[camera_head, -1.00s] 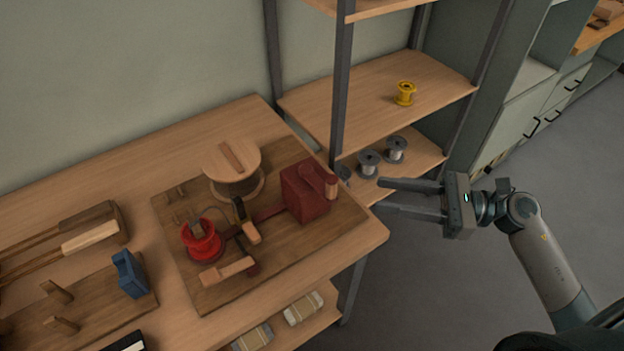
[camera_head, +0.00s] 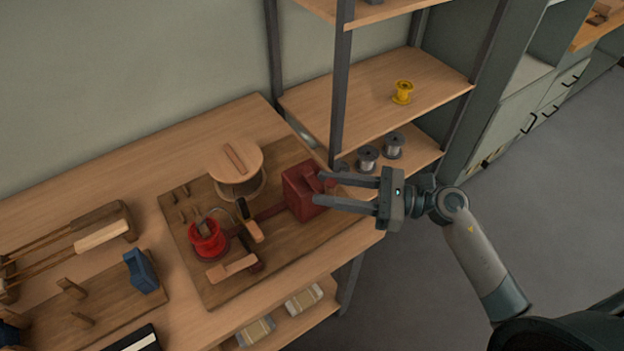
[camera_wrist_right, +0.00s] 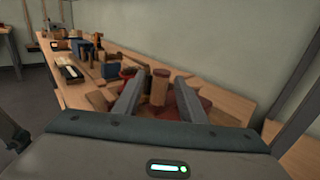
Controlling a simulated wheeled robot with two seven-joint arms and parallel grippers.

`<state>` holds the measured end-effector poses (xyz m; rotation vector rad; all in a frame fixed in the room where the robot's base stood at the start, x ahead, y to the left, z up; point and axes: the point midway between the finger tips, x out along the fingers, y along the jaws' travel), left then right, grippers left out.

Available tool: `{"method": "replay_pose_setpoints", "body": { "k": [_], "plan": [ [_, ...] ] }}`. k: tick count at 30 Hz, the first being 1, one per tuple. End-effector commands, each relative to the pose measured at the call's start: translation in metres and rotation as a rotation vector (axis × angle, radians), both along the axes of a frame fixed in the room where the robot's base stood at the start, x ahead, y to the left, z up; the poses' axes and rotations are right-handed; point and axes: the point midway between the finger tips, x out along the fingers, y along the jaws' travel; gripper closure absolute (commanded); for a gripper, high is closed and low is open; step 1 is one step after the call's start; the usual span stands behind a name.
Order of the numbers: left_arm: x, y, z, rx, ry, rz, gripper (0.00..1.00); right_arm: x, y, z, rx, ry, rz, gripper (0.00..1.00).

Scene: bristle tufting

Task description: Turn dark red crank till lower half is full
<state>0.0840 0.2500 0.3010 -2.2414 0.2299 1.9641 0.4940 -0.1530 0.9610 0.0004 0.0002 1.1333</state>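The dark red crank box (camera_head: 301,194) stands at the right end of a dark wooden board (camera_head: 215,293) on the bench. In the right wrist view its wooden handle (camera_wrist_right: 160,88) stands upright between my two fingers, with a gap visible on both sides. My right gripper (camera_head: 319,189) is open, reaching in from the right over the crank, and its fingers partly hide the handle in the head view. A red spool (camera_head: 208,245) and a round wooden drum with a disc top (camera_head: 236,160) sit on the same board. My left gripper is not in view.
A shelf (camera_head: 350,115) behind the crank holds a yellow spool (camera_head: 402,92) and grey spools (camera_head: 367,159); its dark upright post (camera_head: 339,90) is close to the gripper. A blue block (camera_head: 141,271) and wooden pegs stand at the left. Open floor lies to the right.

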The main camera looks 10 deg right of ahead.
Motion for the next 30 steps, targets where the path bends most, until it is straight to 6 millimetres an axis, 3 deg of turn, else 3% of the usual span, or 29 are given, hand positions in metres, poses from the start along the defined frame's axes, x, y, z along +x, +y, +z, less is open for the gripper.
{"method": "replay_pose_setpoints", "body": {
  "k": [3,9,22,27,30],
  "plan": [
    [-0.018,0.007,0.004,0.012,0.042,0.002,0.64,0.006,0.013,0.003,0.002,-0.001,0.0,0.62],
    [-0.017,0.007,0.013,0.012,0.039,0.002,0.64,0.015,0.032,0.002,0.002,-0.001,0.0,0.62],
    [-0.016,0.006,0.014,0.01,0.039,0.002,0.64,0.018,0.038,0.0,0.0,0.0,0.0,0.62],
    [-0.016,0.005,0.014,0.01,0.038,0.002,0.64,0.017,0.037,0.0,0.0,0.0,0.0,1.0],
    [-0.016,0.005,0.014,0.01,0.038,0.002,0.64,0.017,0.037,0.0,0.0,0.0,0.0,1.0]
  ]
}}
